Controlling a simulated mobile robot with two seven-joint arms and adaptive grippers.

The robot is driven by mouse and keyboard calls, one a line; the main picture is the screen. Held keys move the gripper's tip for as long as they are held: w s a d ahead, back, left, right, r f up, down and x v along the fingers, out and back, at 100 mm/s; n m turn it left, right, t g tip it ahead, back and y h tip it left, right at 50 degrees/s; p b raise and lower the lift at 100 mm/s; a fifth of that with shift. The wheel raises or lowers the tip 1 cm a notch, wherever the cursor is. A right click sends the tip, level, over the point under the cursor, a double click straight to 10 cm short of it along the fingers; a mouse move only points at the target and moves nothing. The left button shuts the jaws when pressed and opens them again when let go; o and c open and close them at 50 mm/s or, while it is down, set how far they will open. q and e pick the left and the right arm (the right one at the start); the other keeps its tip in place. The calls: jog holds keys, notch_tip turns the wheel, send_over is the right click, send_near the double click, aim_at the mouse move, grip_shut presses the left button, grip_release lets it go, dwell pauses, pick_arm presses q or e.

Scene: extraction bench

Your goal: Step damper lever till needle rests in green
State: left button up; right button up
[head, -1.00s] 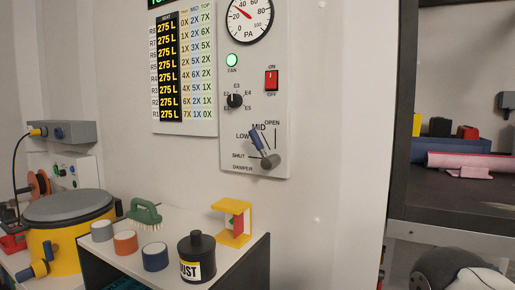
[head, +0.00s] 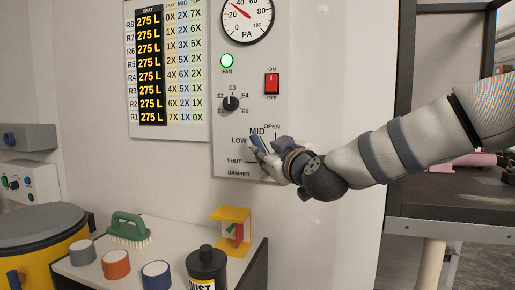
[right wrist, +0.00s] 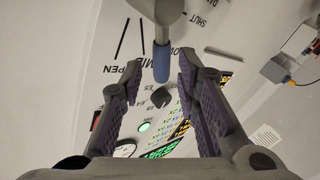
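The damper lever has a blue grip (head: 257,141) pointing up and left, between the LOW and MID marks on the white panel (head: 252,120). My right gripper (head: 268,152) is at the lever and hides its pivot in the head view. In the right wrist view the lever's blue grip (right wrist: 161,62) lies between the two open fingers of my right gripper (right wrist: 159,76), with a gap on each side. The PA gauge (head: 246,18) has a red needle pointing up and left; its top is cut off and I see no green band. My left gripper is not in view.
Above the lever are a knob (head: 231,103), a red switch (head: 272,83) and a lit green fan lamp (head: 227,61). Below, a bench holds a black dust jar (head: 206,265), a yellow stand (head: 232,228), a green brush (head: 128,227) and rolls.

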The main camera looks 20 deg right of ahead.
aim_at(261, 147)
jog(key=w, duration=0.5)
jog(key=shift+w+a+f+b, duration=0.1)
jog(key=shift+a+f+b, duration=0.15)
jog(key=shift+f+b, duration=0.1)
jog(key=shift+w+r, duration=0.25)
jog(key=shift+w, duration=0.1)
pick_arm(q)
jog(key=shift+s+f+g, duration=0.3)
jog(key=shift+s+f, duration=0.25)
pick_arm(e)
jog(key=shift+r, duration=0.15)
